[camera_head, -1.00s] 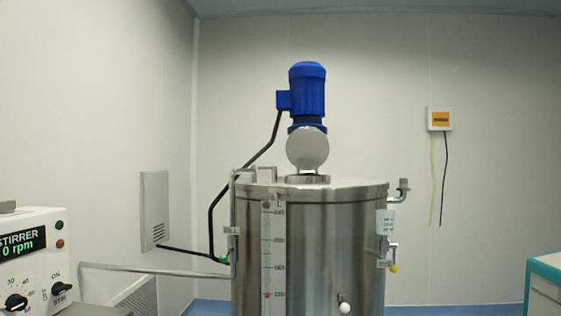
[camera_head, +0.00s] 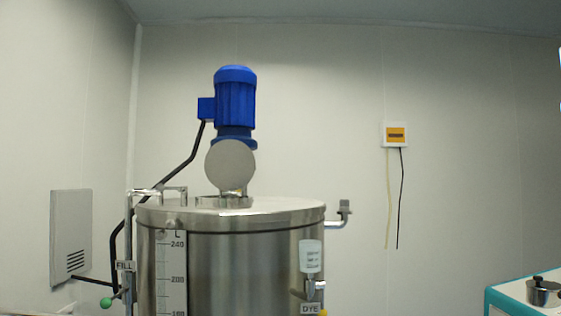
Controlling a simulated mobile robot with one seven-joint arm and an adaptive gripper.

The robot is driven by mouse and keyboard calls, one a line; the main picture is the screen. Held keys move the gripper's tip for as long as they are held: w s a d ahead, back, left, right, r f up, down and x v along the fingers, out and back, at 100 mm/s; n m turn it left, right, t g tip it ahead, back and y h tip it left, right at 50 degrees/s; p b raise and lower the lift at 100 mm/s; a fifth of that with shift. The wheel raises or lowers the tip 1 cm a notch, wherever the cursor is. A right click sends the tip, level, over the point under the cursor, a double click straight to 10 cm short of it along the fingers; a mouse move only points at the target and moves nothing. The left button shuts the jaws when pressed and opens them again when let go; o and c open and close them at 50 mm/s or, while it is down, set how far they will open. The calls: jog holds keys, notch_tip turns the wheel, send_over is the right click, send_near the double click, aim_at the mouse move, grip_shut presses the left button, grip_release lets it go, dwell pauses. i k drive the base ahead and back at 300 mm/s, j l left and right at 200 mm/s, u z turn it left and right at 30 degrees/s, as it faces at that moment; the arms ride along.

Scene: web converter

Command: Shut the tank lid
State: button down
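The steel tank (camera_head: 240,270) stands left of centre in the head view, its lower part cut off by the frame. Its lid (camera_head: 270,213) lies flat across the top and looks level; from this low angle I cannot tell whether it is fully seated. A blue stirrer motor (camera_head: 235,100) stands upright above the lid, on a round grey housing (camera_head: 230,165). A bent bar handle (camera_head: 176,192) shows at the lid's left. My gripper is not in view.
A fill valve with a green knob (camera_head: 106,302) is at the tank's left, and a dye cup (camera_head: 311,256) at its right. A teal-edged cabinet (camera_head: 515,300) with a metal pot (camera_head: 542,291) stands lower right. A wall box (camera_head: 395,135) hangs behind.

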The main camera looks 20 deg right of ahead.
aim_at(230, 165)
jog(key=i+l, duration=0.2)
jog(key=l, duration=0.2)
jog(key=i+l+z, duration=0.1)
jog(key=l, duration=0.3)
jog(key=i+l, duration=0.25)
jog(key=l, duration=0.15)
jog(key=z, duration=0.05)
